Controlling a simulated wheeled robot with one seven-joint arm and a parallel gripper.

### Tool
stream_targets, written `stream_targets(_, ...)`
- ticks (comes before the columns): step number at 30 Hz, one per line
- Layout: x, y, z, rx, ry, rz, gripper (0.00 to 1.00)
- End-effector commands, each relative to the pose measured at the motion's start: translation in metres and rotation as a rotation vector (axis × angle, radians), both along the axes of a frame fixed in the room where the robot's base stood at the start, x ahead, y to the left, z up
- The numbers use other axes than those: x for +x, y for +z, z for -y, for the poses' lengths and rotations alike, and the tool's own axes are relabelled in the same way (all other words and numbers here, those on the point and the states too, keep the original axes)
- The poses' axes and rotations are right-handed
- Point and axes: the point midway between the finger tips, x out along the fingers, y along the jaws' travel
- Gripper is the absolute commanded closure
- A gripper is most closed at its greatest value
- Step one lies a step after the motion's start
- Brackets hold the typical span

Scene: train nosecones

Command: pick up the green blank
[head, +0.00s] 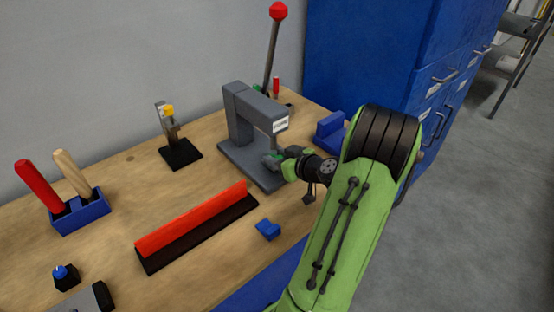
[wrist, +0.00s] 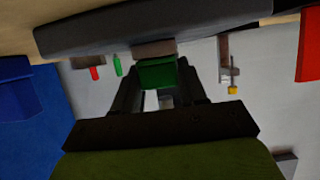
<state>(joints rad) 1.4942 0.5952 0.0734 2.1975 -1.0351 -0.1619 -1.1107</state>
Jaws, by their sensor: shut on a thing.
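The green blank (wrist: 157,75) shows in the wrist view between the two dark fingers of my gripper (wrist: 158,84). The fingers are shut on it. Its far end is at a small brownish block on the grey press base; I cannot tell whether they touch. In the head view my gripper (head: 279,159) reaches from the right into the front of the grey press (head: 240,115), low over its base. The blank is mostly hidden there by the gripper and press.
The press has a long lever with a red knob (head: 278,11). A red bar on a black base (head: 200,220) lies in front. A small blue block (head: 267,229) is nearby, and a larger blue block (head: 331,131) stands right of the press. Blue cabinets (head: 385,55) stand behind.

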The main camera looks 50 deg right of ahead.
Motion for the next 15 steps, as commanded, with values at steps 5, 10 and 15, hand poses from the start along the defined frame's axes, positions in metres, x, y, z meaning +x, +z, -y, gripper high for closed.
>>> stream_targets(5, 0.000, 0.017, 0.000, -0.004, 0.002, 0.000, 0.92)
stream_targets(10, -0.011, 0.035, 0.000, 0.000, -0.006, -0.003, 0.92)
stream_targets(15, -0.048, 0.034, -0.009, 0.002, -0.008, -0.001, 0.92)
